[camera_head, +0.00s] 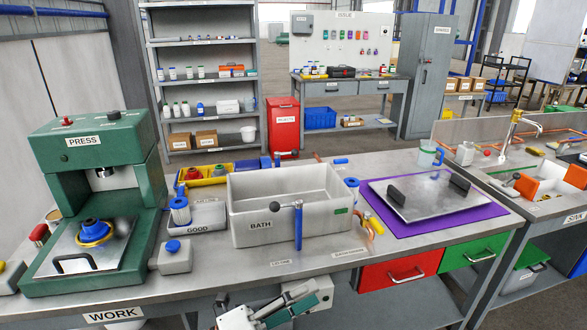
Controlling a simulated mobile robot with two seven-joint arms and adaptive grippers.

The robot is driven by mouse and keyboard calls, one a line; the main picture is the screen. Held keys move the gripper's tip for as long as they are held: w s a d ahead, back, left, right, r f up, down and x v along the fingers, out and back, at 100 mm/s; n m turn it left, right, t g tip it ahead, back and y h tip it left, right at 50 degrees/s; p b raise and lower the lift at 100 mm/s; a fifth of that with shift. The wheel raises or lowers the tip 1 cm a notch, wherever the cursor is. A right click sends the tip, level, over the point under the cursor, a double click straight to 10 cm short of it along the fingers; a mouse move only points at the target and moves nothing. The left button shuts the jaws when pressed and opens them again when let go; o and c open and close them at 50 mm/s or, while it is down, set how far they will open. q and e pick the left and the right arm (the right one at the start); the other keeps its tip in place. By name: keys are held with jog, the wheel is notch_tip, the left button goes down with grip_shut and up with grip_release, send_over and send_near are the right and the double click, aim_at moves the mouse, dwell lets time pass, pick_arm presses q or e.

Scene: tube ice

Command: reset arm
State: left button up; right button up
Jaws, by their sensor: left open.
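My left gripper (272,310) shows at the bottom edge of the head view, in front of the work table (330,262). It is open, and I see nothing between its fingers. Part of it is cut off by the frame edge. It is below and apart from the grey bath basin (262,226) and its blue-handled lever (298,228). My right gripper is not in view.
A green press (92,150) stands at the left, holding a blue and yellow part (93,232). A plate (418,196) lies on a purple mat (482,216) at the right. Red (400,270) and green (474,251) drawers are below. The table's front strip is mostly clear.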

pick_arm(q)
jog(key=a+f+n+t+y, duration=0.7)
jog(key=a+f+n+y, duration=0.4)
jog(key=n, duration=0.8)
jog(key=s+a+f+n+g+y, duration=0.2)
jog(key=s+a+f+n, duration=0.3)
jog(key=f, duration=0.3)
jog(key=s+a+f+n+g+y, duration=0.2)
jog(key=s+a+f+n, duration=0.3)
jog(key=s+f, duration=0.3)
jog(key=shift+s+a+f+n+y, duration=0.15)
jog(key=shift+a+f+n+y, duration=0.2)
jog(key=shift+a, duration=0.35)
